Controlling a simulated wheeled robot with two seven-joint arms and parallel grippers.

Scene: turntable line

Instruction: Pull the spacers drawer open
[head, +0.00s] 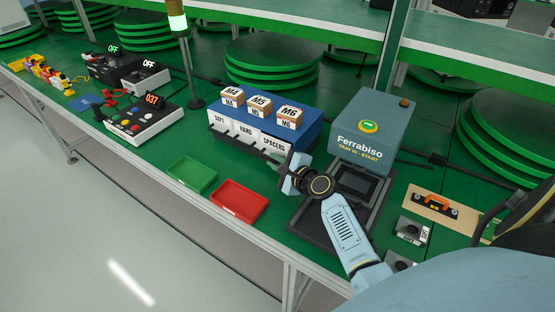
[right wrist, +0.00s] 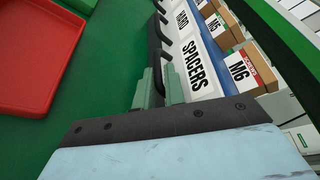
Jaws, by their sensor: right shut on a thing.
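The spacers drawer (head: 273,145) is the rightmost of three white-fronted drawers in a blue cabinet (head: 306,131), beside the hard and soft drawers. Its front looks level with its neighbours. It also shows in the right wrist view (right wrist: 195,72), with a dark handle (right wrist: 163,70) along its front. My right gripper (head: 279,163) reaches the cabinet from the front right. In the right wrist view its green fingers (right wrist: 158,88) are shut on the spacers drawer handle. The fingers partly hide the handle. My left gripper is in neither view.
A green tray (head: 192,174) and a red tray (head: 238,202) lie in front of the cabinet. The grey Ferrabiso box (head: 372,125) stands to its right. Cartons (head: 259,104) sit on top. A control box (head: 140,125) is to the left.

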